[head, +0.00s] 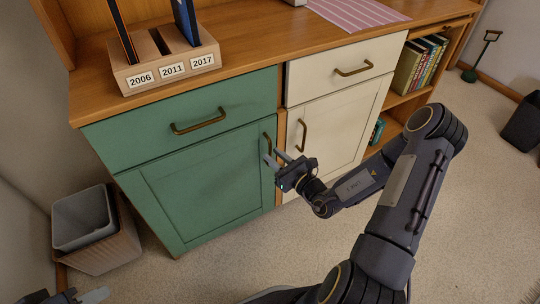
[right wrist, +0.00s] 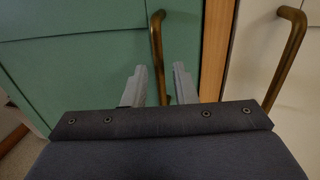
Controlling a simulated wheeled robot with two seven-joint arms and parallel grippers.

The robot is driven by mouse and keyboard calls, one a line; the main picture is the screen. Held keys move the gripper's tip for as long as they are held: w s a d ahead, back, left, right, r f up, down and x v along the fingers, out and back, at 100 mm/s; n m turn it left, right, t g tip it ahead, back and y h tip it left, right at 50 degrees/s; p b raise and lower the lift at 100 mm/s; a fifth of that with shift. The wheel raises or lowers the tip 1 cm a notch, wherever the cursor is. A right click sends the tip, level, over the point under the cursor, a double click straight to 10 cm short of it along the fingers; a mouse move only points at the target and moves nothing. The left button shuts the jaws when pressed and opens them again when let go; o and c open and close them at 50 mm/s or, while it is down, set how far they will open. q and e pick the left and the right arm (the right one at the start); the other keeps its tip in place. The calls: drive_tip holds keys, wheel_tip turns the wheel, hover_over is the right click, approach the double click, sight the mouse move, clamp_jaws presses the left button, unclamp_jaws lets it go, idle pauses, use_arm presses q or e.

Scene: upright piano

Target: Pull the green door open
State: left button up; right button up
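The green door (head: 200,185) is the lower left panel of the wooden cabinet, below a green drawer, and it looks shut. Its brass vertical handle (head: 267,144) is near its right edge. In the right wrist view the handle (right wrist: 158,50) runs down between the two grey fingers. My right gripper (head: 276,158) is at the handle. In the right wrist view its fingers (right wrist: 160,84) are apart, one on each side of the handle, with gaps showing. My left gripper (head: 82,297) shows only partly at the bottom left corner; its opening cannot be made out.
A cream door (head: 325,130) with its own brass handle (head: 301,135) is just right of the green one. A green drawer (head: 190,115) is above. A grey bin (head: 83,217) stands left of the cabinet. Carpet (head: 225,265) in front is free.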

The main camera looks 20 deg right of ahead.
drive_tip(key=shift+x, duration=1.35)
clamp_jaws()
